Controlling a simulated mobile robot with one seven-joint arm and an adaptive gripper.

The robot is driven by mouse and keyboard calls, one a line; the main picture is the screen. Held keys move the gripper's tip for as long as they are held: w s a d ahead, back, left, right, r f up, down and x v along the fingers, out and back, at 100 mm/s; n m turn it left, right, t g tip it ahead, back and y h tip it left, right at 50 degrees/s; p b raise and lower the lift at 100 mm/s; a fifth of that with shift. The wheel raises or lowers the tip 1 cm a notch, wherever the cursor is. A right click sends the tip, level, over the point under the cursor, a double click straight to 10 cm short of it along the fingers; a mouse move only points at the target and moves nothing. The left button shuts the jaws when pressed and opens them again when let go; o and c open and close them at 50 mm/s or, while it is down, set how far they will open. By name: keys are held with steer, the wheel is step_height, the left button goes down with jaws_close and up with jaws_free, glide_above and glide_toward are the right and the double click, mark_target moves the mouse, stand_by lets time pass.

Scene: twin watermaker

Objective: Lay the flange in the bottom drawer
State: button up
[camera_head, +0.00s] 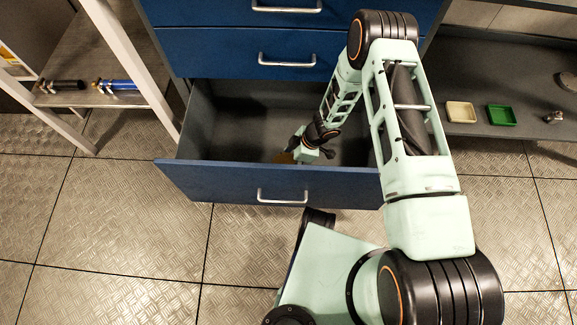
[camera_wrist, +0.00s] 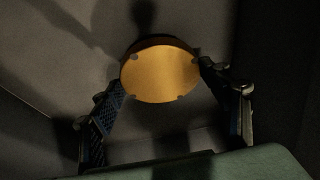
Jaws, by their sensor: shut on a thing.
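The flange (camera_wrist: 162,75) is a round, brass-coloured disc with small notches at its rim. In the wrist view it sits between the two fingers of my gripper (camera_wrist: 160,88), which is shut on it. In the head view a small part of the flange (camera_head: 284,157) shows inside the open bottom drawer (camera_head: 272,184), close behind its front panel. My gripper (camera_head: 298,155) reaches down into the drawer there. I cannot tell whether the flange touches the drawer floor.
The drawer's grey floor (camera_head: 240,125) looks otherwise empty. Closed blue drawers (camera_head: 220,52) stand above. A shelf at right holds a beige tray (camera_head: 461,112), a green tray (camera_head: 502,115) and a small metal part (camera_head: 553,117). Black and blue cylinders lie on the left shelf.

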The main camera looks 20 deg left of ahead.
steer(key=shift+a+f+b, duration=0.1)
steer(key=shift+f+b, duration=0.5)
steer(key=shift+f, duration=1.05)
steer(key=shift+f, duration=0.2)
steer(key=o, duration=2.1)
steer(key=shift+c, duration=0.2)
steer(key=shift+r, duration=0.25)
steer(key=p+v, duration=0.4)
steer(key=v, duration=0.7)
steer(key=shift+d+r, duration=0.3)
steer(key=shift+d, duration=0.05)
